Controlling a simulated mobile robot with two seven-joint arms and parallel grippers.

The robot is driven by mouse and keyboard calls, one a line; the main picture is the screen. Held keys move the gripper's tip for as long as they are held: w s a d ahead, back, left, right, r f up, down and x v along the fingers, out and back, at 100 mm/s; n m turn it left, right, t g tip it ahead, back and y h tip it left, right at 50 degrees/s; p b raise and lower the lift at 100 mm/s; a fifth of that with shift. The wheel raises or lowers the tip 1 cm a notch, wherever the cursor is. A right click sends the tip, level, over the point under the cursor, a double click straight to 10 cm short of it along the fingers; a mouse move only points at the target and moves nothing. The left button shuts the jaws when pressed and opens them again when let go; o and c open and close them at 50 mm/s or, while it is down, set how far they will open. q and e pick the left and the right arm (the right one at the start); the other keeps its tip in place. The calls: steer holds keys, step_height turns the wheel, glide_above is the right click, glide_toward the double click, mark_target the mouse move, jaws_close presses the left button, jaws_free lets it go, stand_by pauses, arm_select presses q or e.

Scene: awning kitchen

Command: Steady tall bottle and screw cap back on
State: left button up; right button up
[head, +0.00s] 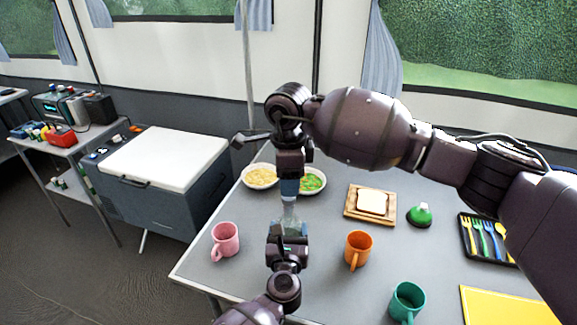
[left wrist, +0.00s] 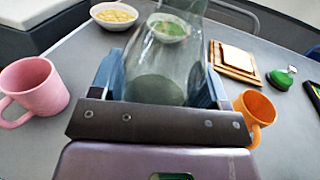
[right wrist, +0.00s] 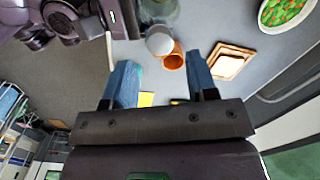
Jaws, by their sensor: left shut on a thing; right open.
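The tall clear bottle (head: 289,213) stands upright near the table's left part. My left gripper (head: 289,231) is shut around its lower body, and the glass fills the space between its fingers in the left wrist view (left wrist: 160,65). My right gripper (head: 289,186) is above the bottle, pointing down. It is open and empty between its fingers in the right wrist view (right wrist: 162,78). There, a pale grey round disc, which looks like the cap (right wrist: 159,40), covers the bottle's top, just beyond the fingertips. Whether it is seated or loose I cannot tell. The fingers hide the bottle's top in the head view.
A pink mug (head: 225,240) stands left of the bottle, an orange mug (head: 357,249) right. Bowls of yellow food (head: 260,176) and vegetables (head: 312,180) sit behind. A bread board (head: 370,204), green object (head: 420,215), teal mug (head: 407,301) and cutlery tray (head: 476,253) lie further right.

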steer(key=shift+f, duration=2.2)
steer(key=c, duration=0.9)
steer(key=m, duration=0.5)
steer(key=shift+c, duration=0.2)
steer(key=o, duration=1.1)
steer(key=shift+r, duration=0.1)
step_height(320, 180, up, 12)
steer(key=shift+f, duration=0.1)
